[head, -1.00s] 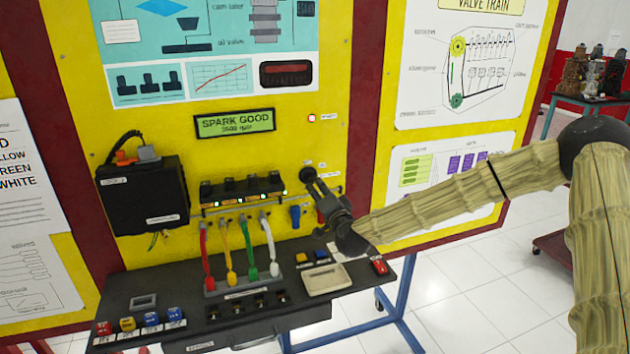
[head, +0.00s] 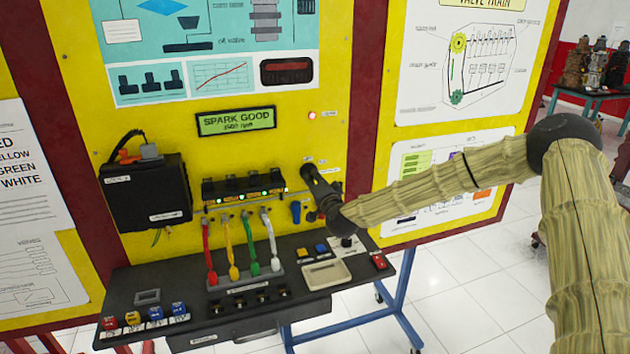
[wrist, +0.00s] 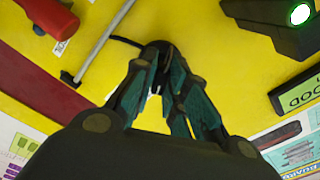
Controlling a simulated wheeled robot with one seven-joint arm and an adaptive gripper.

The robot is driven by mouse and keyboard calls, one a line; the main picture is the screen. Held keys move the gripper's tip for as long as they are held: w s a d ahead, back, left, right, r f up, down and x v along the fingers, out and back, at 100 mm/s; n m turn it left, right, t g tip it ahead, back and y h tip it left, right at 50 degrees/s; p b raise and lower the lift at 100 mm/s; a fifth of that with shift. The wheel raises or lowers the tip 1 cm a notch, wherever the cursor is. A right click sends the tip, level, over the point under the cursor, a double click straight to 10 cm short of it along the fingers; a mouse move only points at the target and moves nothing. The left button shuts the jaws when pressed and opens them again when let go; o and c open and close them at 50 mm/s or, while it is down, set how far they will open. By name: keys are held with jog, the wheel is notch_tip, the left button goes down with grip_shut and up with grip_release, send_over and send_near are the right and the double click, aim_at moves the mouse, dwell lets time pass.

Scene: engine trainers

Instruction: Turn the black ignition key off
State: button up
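The black ignition key is on the yellow panel, to the right of the row of coils. In the head view my gripper (head: 310,172) reaches it from the lower right and hides it. In the wrist view the dark key (wrist: 158,48) shows at the tips of my gripper (wrist: 157,68). The two fingers come together on either side of it and look shut on it. The fingertips hide much of the key, so its exact angle is unclear. The lamp (head: 312,114) above it glows red. The green display (head: 236,120) reads SPARK GOOD.
Black coils (head: 244,186) with lit green lamps sit left of my gripper, with coloured leads below. A blue-handled tool (head: 296,212) hangs close by. The black desk (head: 190,280) holds a beige tray (head: 326,273).

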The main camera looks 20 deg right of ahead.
grip_shut()
jog(key=shift+n+b, duration=0.35)
jog(key=shift+n, duration=0.05)
jog(key=n+b, duration=0.3)
jog(key=n, duration=0.1)
jog(key=shift+f+n, duration=0.1)
jog(key=shift+n, duration=0.2)
jog(key=n+b, duration=0.4)
jog(key=n, duration=0.2)
jog(key=shift+n, duration=0.4)
jog(key=o, duration=0.6)
grip_release()
